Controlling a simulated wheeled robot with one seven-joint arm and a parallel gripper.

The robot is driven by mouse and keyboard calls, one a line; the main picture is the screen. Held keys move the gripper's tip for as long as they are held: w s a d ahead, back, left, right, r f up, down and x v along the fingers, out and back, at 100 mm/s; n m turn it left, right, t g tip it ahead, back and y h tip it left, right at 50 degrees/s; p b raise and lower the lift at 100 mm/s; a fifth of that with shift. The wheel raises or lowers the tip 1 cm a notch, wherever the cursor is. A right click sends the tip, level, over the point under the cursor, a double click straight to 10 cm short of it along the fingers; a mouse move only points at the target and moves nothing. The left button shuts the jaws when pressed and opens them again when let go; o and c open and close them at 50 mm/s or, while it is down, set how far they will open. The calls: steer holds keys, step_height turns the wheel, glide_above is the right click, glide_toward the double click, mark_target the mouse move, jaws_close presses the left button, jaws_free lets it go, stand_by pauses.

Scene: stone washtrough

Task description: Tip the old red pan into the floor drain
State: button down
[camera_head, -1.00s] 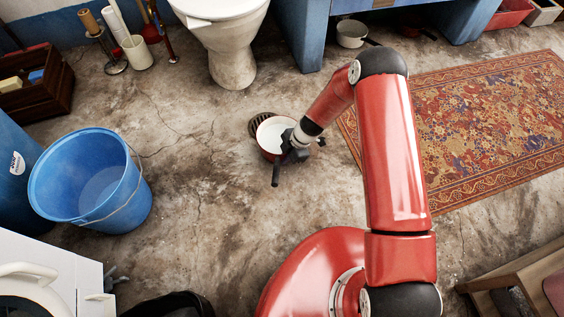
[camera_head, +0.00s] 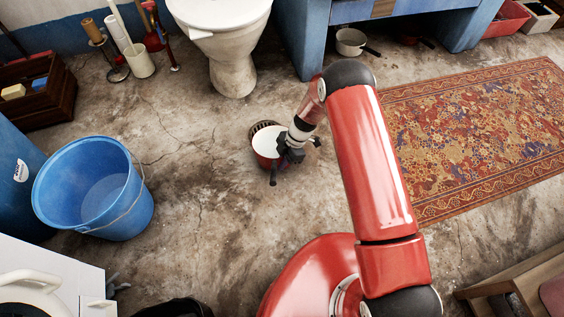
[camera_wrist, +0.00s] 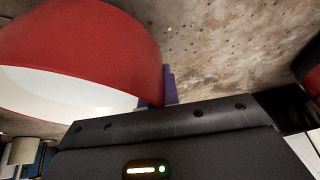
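The red pan (camera_head: 262,158), white inside, is in the middle of the head view, close above or at the near edge of the dark round floor drain (camera_head: 258,128). The pan covers part of the drain. Its white opening faces mostly up. My gripper (camera_head: 290,153) is at the pan's right side and appears shut on it; the grip itself is hidden behind the gripper's dark body. In the wrist view the pan's red wall (camera_wrist: 90,45) fills the upper left, close to the gripper body. I cannot tell whether anything is in the pan.
A blue bucket (camera_head: 130,205) stands at the left and a toilet (camera_head: 232,75) behind the drain. A patterned rug (camera_head: 480,130) lies at the right. A white pot (camera_head: 350,44) is under the blue trough. Bare floor surrounds the drain.

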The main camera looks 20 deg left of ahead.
steer(key=shift+a+r, duration=0.1)
steer(key=shift+w+r+g+h+b, duration=0.2)
steer(key=shift+r+g+b, duration=0.1)
steer(key=shift+r+g, duration=0.25)
steer(key=shift+w+r+g+h+b, duration=0.2)
steer(key=shift+r+g+b, duration=0.15)
steer(key=shift+r, duration=0.3)
steer(key=shift+w+a+r+m+g+b, duration=0.15)
steer(key=shift+w+r+m+g+b, duration=0.15)
steer(key=shift+r+g+b, duration=0.1)
steer(key=shift+w+r+g+h, duration=0.15)
steer(key=shift+r+g+h, duration=0.15)
steer(key=shift+r+g, duration=0.25)
steer(key=shift+r, duration=0.1)
steer(key=shift+w+a, duration=0.1)
stand_by(0.9)
steer(key=shift+w+a+r+m+g+h, duration=0.3)
steer(key=shift+w+r+g, duration=0.35)
steer(key=shift+r+g, duration=0.2)
